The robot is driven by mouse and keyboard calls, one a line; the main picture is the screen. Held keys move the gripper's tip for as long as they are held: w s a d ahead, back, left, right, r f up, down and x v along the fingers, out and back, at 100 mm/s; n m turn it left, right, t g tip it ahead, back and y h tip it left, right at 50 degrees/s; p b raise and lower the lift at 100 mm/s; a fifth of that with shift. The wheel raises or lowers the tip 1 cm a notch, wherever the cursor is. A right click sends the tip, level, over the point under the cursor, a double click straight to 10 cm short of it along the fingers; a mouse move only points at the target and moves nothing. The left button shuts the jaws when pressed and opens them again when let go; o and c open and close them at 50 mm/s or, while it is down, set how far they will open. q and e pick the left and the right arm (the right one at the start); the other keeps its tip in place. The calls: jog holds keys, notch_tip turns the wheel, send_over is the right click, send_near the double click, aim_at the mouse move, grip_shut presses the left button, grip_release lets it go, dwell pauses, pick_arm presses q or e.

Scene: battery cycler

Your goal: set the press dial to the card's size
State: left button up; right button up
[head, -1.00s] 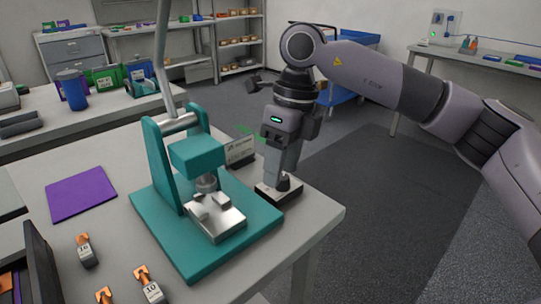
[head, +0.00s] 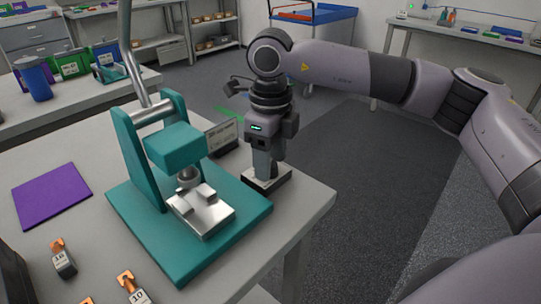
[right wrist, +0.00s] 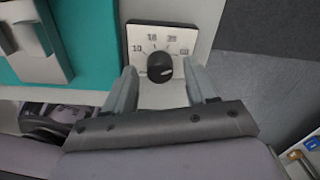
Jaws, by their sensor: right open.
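The press (head: 175,150) is teal with a metal lever and stands on the table. Its dial (right wrist: 160,67) is a black round knob on a pale plate with printed numbers, among them 10, 16 and 25. A pale mark on the knob points roughly right, but the exact setting is unclear. The card (head: 222,137) stands behind the press; its print is too small to read. My right gripper (head: 265,172) points down at the dial's box. In the right wrist view its open fingers (right wrist: 160,86) stand either side of the knob; contact cannot be told. My left gripper is out of view.
A purple mat (head: 50,195) and small weight-like blocks with orange tops (head: 63,260) lie on the table at left. The table's right edge is close beyond the dial. A side bench with a blue container (head: 36,80) stands behind at left.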

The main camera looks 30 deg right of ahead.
grip_shut()
jog(key=n, duration=0.4)
jog(key=shift+b, duration=0.4)
jog(key=shift+n, duration=1.8)
jog(key=shift+r, duration=0.1)
grip_release()
